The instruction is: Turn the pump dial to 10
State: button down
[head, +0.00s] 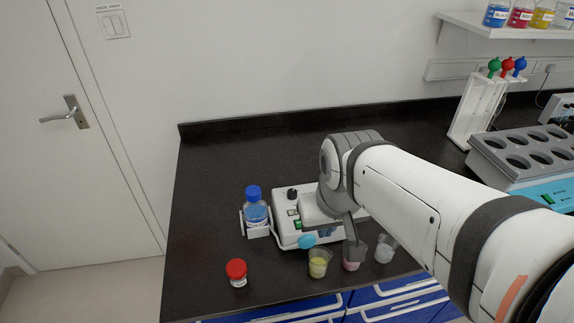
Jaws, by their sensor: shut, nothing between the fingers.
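The white pump unit (284,232) stands on the black bench, with a black dial (292,194) on its top at the back left. The numbers around the dial are too small to read. A green switch (297,224) and a light blue round part (307,241) sit nearer its front. My gripper (352,240) is shut and empty, over the right part of the pump, to the right of and apart from the dial. My wrist hides much of the pump's right side, and the fingertips are hard to make out.
A blue-capped bottle (256,212) stands in a holder left of the pump. A red-capped jar (237,273) and cups with yellow (319,263), pink (354,256) and pale (385,249) contents stand in front. A grey block with wells (530,150) is at right. The bench's back left is clear.

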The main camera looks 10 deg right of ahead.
aim_at(292, 195)
jog(key=u, duration=0.05)
jog(key=k, duration=0.5)
jog(key=z, duration=1.8)
jog(key=k, duration=0.8)
jog(key=u, duration=1.3)
jog(key=i, duration=1.05)
jog(key=u, duration=0.05)
